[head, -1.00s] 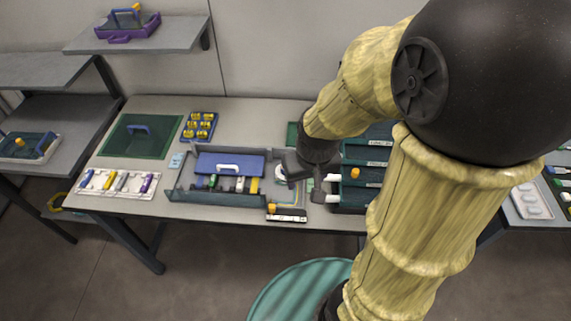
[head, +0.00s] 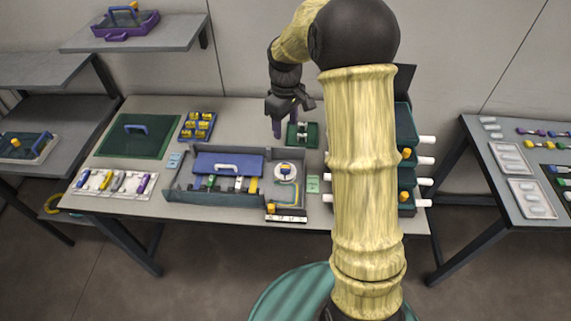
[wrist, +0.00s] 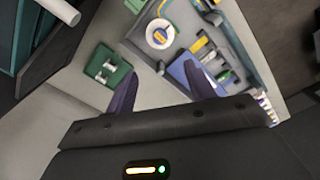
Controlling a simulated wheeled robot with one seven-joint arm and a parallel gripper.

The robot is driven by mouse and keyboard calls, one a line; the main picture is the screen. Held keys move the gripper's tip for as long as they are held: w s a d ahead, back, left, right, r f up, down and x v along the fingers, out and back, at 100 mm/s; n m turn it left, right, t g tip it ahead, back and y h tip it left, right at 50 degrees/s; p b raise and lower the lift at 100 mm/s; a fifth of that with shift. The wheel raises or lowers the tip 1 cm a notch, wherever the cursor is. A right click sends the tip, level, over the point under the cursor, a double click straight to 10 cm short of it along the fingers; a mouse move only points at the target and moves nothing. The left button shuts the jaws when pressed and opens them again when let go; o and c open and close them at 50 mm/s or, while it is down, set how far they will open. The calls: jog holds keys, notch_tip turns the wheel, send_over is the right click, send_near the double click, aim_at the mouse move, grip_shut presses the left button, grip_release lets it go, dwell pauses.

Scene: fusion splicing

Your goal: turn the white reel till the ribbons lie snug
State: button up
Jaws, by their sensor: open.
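The white reel (head: 285,172) sits in the right compartment of the grey splice tray (head: 182,194). It has a yellow and blue centre, and a yellow ribbon curves around and below it. The reel also shows in the wrist view (wrist: 160,34) at top centre, with a yellow strand beside it. How snug the ribbons lie is too small to tell. My gripper (head: 289,118) is open and empty, above the table behind the reel. Its two dark purple fingers (wrist: 164,90) stand apart in the wrist view, with nothing between them.
A blue panel with a white handle (head: 228,166) covers part of the tray. A green block with white parts (head: 302,135) lies behind the reel. A dark drawer rack with white bars (head: 405,150) stands to the right. A green card (head: 313,184) lies beside the tray.

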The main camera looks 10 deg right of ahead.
aim_at(285, 167)
notch_tip(285, 167, down, 17)
jog(key=shift+f+p, duration=0.2)
jog(key=shift+p, duration=0.5)
jog(key=c, duration=1)
